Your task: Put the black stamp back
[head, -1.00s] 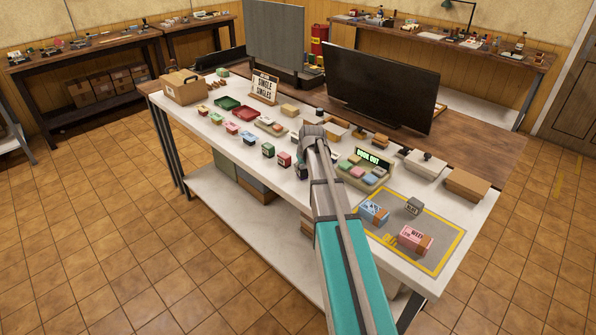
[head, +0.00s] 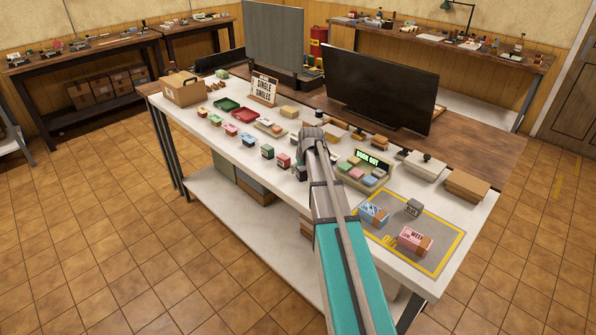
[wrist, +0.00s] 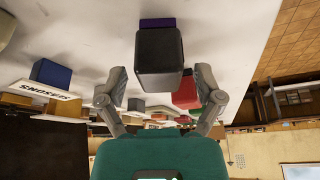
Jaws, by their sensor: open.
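The black stamp is a dark block (wrist: 160,55) in the middle of the wrist view, with a purple band at its far end toward the white tabletop. My gripper (wrist: 161,82) is open, one finger on each side of the block with a visible gap to each. In the head view my gripper (head: 312,133) is over the middle of the white table, and a dark block (head: 301,173) shows just left of my arm, partly hidden by it. Whether the stamp touches the table is hard to tell.
A red block (head: 283,159) and a green block (head: 267,151) stand close to the left. A tray of coloured blocks (head: 345,182) and a yellow-edged grey mat (head: 440,222) lie to the right. A black monitor (head: 380,88) stands behind.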

